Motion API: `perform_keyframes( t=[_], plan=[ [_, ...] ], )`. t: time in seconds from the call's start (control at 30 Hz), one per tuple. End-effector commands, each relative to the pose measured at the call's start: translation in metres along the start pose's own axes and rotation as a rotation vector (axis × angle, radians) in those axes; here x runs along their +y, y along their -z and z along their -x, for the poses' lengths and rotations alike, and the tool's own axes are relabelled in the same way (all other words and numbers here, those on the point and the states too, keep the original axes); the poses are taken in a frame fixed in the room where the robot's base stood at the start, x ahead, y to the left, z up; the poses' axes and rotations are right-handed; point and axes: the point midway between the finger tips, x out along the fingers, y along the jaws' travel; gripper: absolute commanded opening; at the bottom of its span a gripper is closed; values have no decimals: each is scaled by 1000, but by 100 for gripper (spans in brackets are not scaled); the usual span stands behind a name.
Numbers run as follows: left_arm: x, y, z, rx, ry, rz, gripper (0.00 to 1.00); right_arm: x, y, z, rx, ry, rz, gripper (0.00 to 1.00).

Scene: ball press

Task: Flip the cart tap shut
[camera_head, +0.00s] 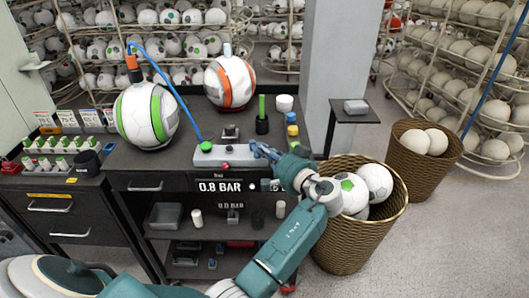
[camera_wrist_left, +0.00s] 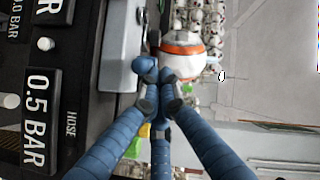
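A pale grey box (camera_head: 235,154) lies along the front of the cart top. It has a green round fitting (camera_head: 206,146) where a blue hose ends, and a small red part (camera_head: 224,166) low on its front. I cannot tell for sure which part is the tap; my fingers cover the box's right end. My left gripper (camera_head: 262,151) is at that end, its blue fingers drawn together with nothing visible between them. In the left wrist view, the fingertips (camera_wrist_left: 157,76) meet right beside the grey box (camera_wrist_left: 122,45). My right gripper is not in view.
A green-striped ball (camera_head: 146,115) and an orange-striped ball (camera_head: 230,82) stand on the cart behind the box. A black cup with a green rod (camera_head: 262,125) and small coloured pots are at the right. A wicker basket of balls (camera_head: 345,250) stands right of the cart, close to my arm.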

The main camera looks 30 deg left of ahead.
Motion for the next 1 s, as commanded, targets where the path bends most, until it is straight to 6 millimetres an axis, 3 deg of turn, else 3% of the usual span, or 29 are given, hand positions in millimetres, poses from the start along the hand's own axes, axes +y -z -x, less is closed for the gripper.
perform_keyframes(
  t=[0.4,1.0],
  plan=[
    [-4,-13,-2,-7,-2,-3,0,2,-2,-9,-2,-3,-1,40],
    [-6,-12,-4,-9,-3,-4,0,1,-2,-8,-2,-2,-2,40]
  ],
)
